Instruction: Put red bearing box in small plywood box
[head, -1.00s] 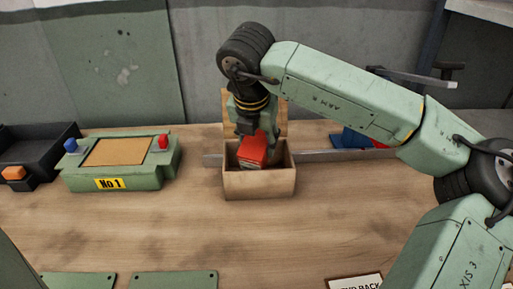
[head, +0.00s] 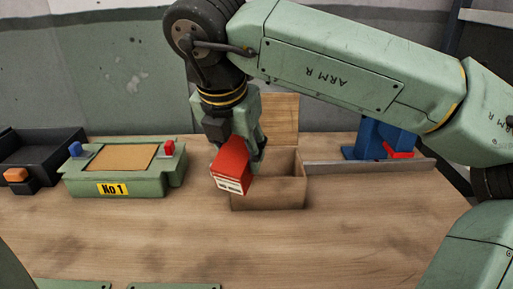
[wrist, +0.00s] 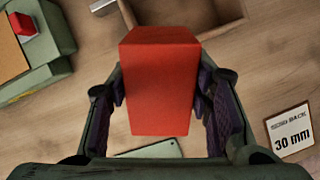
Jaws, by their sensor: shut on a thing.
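The red bearing box (head: 231,164) is held tilted in my gripper (head: 237,145), with a white label on its lower end. In the wrist view the red box (wrist: 160,80) sits between both finger pads of my gripper (wrist: 160,98). The small plywood box (head: 268,195) stands open on the bench, its lid (head: 279,118) raised at the back. In the head view the red box is in front of the left part of the plywood box, above the bench, and hides its left corner. Part of the plywood box (wrist: 228,22) shows at the top of the wrist view.
A green No 1 station (head: 125,172) with a blue and a red knob stands left. A black tray (head: 38,150) is at the far left. A blue fixture (head: 372,140) and a metal rail (head: 340,166) are right of the box. The front bench is mostly clear.

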